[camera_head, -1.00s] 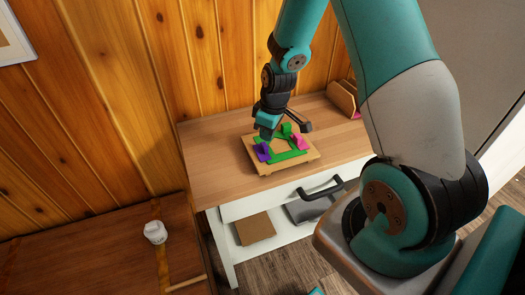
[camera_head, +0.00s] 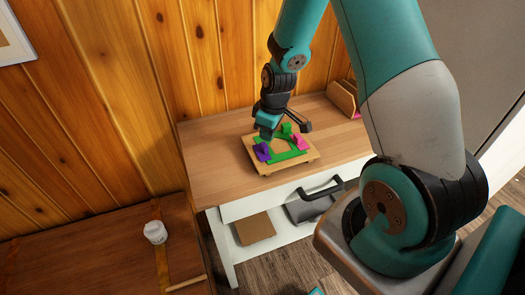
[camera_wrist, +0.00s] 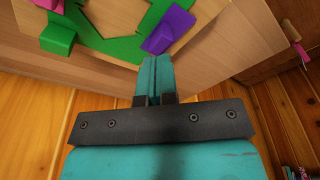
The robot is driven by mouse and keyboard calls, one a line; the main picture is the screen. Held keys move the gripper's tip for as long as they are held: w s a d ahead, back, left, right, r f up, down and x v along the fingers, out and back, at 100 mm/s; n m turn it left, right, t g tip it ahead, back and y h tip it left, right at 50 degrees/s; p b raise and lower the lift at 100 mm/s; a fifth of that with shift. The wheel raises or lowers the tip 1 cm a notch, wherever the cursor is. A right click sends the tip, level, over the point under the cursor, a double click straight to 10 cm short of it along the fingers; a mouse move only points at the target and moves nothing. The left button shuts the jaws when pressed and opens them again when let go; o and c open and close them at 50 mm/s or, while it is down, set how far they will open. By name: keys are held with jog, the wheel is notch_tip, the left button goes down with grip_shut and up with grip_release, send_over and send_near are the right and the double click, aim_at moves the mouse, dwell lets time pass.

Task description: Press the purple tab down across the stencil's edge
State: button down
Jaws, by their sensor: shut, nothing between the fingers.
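The purple tab (camera_head: 262,152) sits at the left side of the green stencil (camera_head: 290,155), on a wooden board (camera_head: 265,170) on the table. In the wrist view the purple tab (camera_wrist: 170,29) lies over the stencil's edge, one part looking raised; I cannot tell whether it lies flat. My gripper (camera_head: 267,133) is shut and empty, just behind the purple tab. In the wrist view its closed teal fingertips (camera_wrist: 154,60) point at the board's edge, close beside the tab. Whether they touch anything is unclear. A pink tab (camera_head: 300,143) and a green tab (camera_head: 287,128) are on the stencil's other sides.
The table (camera_head: 215,165) is bare left of the board. A wooden holder (camera_head: 343,97) stands at the back right, near the wood-panelled wall. A white cup-like object (camera_head: 155,232) stands on a lower dark table at left. A drawer with a dark handle is below.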

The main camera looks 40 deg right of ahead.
jog(key=shift+f+b, duration=1.05)
jog(key=shift+f, duration=0.25)
notch_tip(320, 180, up, 9)
jog(key=p, duration=0.7)
dwell(0.5)
dwell(0.3)
jog(key=s+a+r+y+b, duration=0.1)
jog(key=s+a+r, duration=0.1)
jog(key=a+r, duration=0.35)
jog(key=s+a+r+y, duration=0.1)
jog(key=s+a+r, duration=0.2)
jog(key=a+r, duration=0.3)
jog(key=s+a+r+b, duration=0.1)
jog(key=s+a+r, duration=0.2)
jog(key=s+a, duration=0.2)
jog(key=s+a+r+n+g+y, duration=0.1)
jog(key=s+a+r, duration=0.3)
jog(key=s, duration=0.7)
jog(key=shift+s+a+g+b, duration=0.3)
jog(key=shift+a+b, duration=0.1)
jog(key=shift+a, duration=0.7)
